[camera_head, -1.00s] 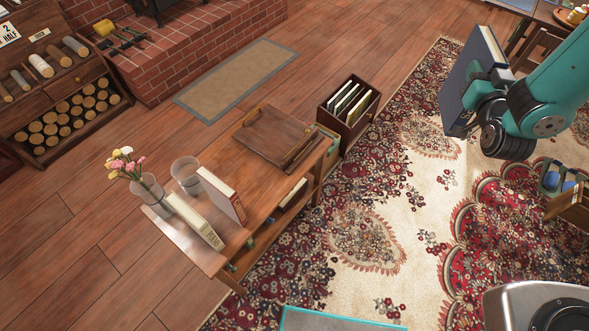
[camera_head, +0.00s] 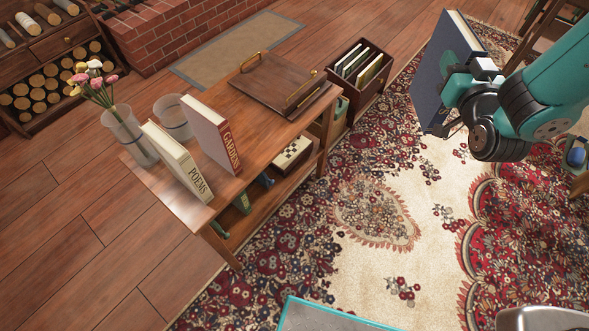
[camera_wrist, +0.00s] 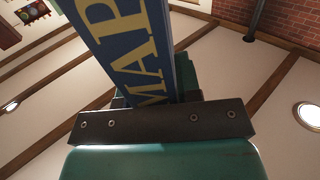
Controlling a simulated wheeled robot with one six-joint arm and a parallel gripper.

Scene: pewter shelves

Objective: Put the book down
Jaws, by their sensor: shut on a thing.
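A dark blue book (camera_head: 440,77) is held upright in the air at the upper right of the head view. My gripper (camera_head: 462,88) is shut on it. In the wrist view the book (camera_wrist: 124,45) shows yellow letters reading "MAP" on its spine, and it rises from between the jaws. The book is clear of any surface, above the rug and to the right of the wooden table (camera_head: 250,140). The fingertips are partly hidden by the book and the wrist.
On the table stand a cream "POEMS" book (camera_head: 178,163), a red "GARDENS" book (camera_head: 212,138), a glass vase with flowers (camera_head: 128,135), a clear tumbler (camera_head: 174,118) and a wooden tray (camera_head: 270,82). A box of upright files (camera_head: 358,75) stands on the floor beyond. Bare tabletop shows between the red book and the tray.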

